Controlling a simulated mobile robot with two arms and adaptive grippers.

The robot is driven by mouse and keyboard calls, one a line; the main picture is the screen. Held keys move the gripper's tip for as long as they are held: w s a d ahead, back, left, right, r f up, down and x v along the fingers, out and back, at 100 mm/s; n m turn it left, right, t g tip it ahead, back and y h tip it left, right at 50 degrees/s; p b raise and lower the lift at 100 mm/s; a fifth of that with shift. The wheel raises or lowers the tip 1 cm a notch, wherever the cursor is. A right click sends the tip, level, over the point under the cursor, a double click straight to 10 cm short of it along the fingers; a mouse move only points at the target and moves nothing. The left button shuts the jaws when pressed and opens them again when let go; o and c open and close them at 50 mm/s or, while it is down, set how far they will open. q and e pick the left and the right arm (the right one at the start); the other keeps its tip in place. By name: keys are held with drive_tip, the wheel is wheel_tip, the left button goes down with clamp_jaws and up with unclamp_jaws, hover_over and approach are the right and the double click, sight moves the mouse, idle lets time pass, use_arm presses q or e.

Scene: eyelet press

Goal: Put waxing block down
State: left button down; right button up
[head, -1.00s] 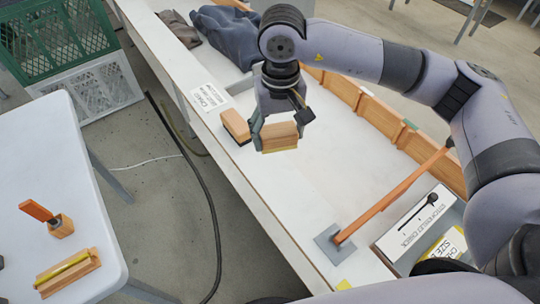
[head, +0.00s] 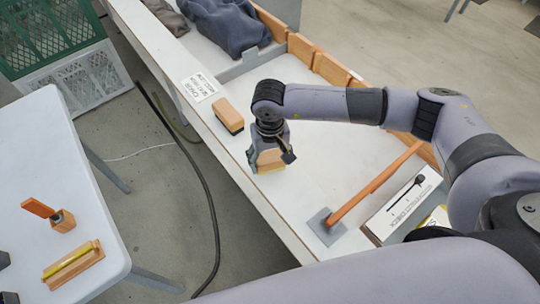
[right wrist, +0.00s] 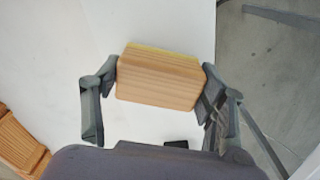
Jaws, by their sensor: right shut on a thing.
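The waxing block (head: 270,160), a wooden block with a yellow underside, is between the fingers of my right gripper (head: 271,153) over the white bench. The right wrist view shows the block (right wrist: 160,77) gripped at its two ends by the right gripper's fingers (right wrist: 160,85), with a yellow strip along its far edge. The gripper points down near the bench's front edge. I cannot tell whether the block touches the bench top (head: 330,150). My left gripper does not show.
A similar wooden block with a dark underside (head: 228,115) sits on the bench up and left of the gripper. A printed card (head: 198,87) lies beyond it. A side table (head: 60,150) is at left.

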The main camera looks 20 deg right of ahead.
sight(270, 157)
drive_tip(key=shift+f, duration=0.15)
drive_tip(key=o, duration=1)
drive_tip(key=shift+r, duration=0.3)
drive_tip(key=shift+w+r, duration=0.15)
drive_tip(key=shift+r, duration=0.25)
wheel_tip(270, 157, up, 11)
drive_tip(key=b, duration=0.3)
